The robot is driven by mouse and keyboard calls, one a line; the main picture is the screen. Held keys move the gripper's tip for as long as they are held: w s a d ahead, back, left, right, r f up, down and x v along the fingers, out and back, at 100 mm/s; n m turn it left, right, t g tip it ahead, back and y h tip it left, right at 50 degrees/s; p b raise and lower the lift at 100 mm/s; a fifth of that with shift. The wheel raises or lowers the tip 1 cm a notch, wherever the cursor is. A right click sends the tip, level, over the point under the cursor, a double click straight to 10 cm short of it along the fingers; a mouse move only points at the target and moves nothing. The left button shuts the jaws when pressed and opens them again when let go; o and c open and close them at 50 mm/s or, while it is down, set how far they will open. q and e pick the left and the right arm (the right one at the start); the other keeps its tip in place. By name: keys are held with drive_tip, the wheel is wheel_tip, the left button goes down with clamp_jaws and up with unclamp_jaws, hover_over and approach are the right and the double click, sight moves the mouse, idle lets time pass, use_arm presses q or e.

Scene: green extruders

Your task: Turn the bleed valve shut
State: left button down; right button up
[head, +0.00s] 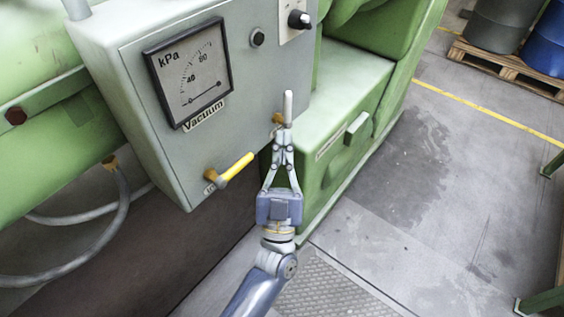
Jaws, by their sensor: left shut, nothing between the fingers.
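A valve with a yellow lever (238,168) sits at the lower right of the grey panel under the vacuum gauge. Its brass body (213,177) shows at the lower left end of the lever. The lever slants up to the right. My left gripper (288,108) is shut and empty, with its fingers pointing up the picture, right of the lever and apart from it in the picture. A small brass fitting (278,117) shows partly hidden behind the fingers. I cannot tell whether the fingers touch it. My right gripper is not in view.
A grey control box (135,130) carries a kPa vacuum gauge (190,75), a black button (258,38) and a black knob (299,19). Green machine housing (345,85) stands behind my gripper. Grey hoses (75,275) hang at lower left. Open floor (450,180) lies to the right.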

sight(286, 124)
use_arm(q)
drive_tip(key=w, duration=0.5)
drive_tip(key=shift+d+r+p, duration=0.1)
drive_tip(key=shift+r+p, duration=0.2)
drive_tip(key=shift+r, duration=0.1)
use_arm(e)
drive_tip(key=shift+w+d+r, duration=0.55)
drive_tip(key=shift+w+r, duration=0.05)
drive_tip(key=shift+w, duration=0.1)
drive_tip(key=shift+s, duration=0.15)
